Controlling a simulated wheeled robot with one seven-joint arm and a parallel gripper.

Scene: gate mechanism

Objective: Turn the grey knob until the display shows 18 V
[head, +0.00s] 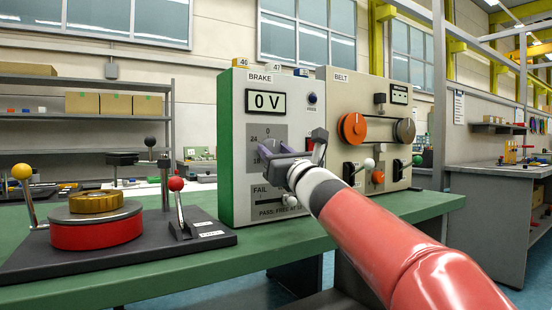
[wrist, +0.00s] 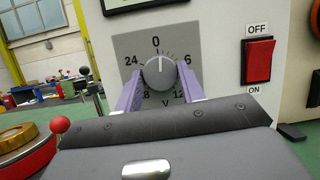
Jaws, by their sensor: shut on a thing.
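The grey knob (wrist: 160,71) sits on a grey dial plate (wrist: 125,44) with numbers around it, including 0, 6, 12 and 24, and a V below. Its white mark points up at 0. The display (head: 269,102) on the BRAKE panel (head: 236,130) reads 0 V. My gripper (wrist: 161,78) has its two purple fingers on the left and right sides of the knob, shut on it. In the head view my gripper (head: 270,154) hides most of the knob and part of the dial.
A red OFF/ON switch (wrist: 259,61) is right of the dial. The BELT panel (head: 340,100) with orange and dark wheels adjoins on the right. A black base (head: 120,246) with a red-and-gold disc and ball-topped levers stands left on the green table (head: 275,245).

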